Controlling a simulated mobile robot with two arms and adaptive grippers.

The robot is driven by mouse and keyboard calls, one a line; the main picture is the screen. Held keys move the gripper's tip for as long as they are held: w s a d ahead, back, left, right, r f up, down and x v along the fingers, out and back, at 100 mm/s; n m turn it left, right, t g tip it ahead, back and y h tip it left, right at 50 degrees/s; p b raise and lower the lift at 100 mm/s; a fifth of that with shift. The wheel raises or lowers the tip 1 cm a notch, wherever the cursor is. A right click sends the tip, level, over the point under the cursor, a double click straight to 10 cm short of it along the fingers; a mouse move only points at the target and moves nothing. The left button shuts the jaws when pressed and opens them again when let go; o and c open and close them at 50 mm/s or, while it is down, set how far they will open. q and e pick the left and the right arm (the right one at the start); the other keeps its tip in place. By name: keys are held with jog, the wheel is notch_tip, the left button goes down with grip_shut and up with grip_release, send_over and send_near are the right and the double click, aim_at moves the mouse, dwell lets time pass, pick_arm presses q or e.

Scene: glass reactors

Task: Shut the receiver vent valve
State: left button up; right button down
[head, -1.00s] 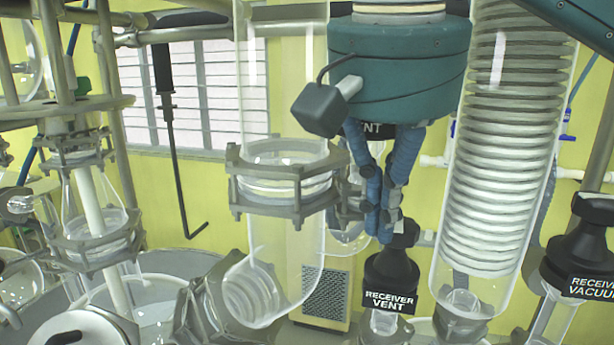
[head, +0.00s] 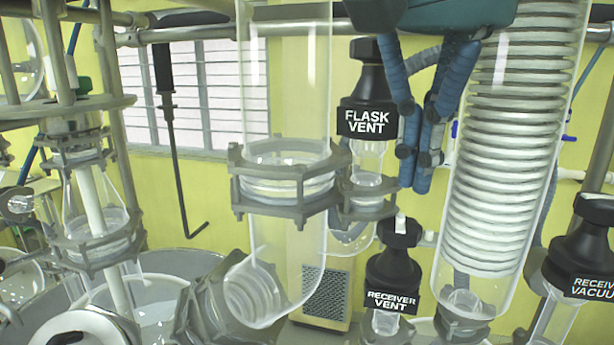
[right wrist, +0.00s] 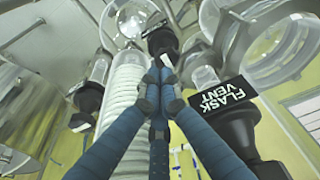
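The receiver vent valve (head: 391,270) is a black knob with a white-lettered label and a small pale mark on top, on a glass neck at the lower centre right of the head view. Its black top (right wrist: 162,42) appears beyond my fingertips in the right wrist view. My right gripper (head: 420,172) has blue segmented fingers and hangs above and slightly right of the knob, apart from it. In the right wrist view its fingertips (right wrist: 158,84) come together with nothing between them. I cannot tell the valve's setting. My left gripper is not in view.
The flask vent valve (head: 367,95) stands just left of my right gripper. A coiled glass condenser (head: 510,160) is close on its right. The receiver vacuum valve (head: 583,255) is at the right edge. A clamped glass column (head: 287,110) stands left.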

aim_at(415, 225)
jog(key=x, duration=0.3)
jog(key=s+b+x, duration=0.1)
jog(key=x, duration=0.2)
jog(key=shift+s+d+f, duration=0.15)
jog(key=shift+s, duration=0.05)
jog(key=shift+s+d+f+b, duration=0.1)
jog(key=shift+s+f+b, duration=0.1)
jog(key=shift+f+b, duration=0.25)
jog(key=shift+w+r, duration=0.1)
jog(key=shift+w+p, duration=0.15)
jog(key=shift+p, duration=0.2)
jog(key=shift+a+r+p, duration=0.1)
jog(key=shift+a+p, duration=0.15)
jog(key=shift+p, duration=0.2)
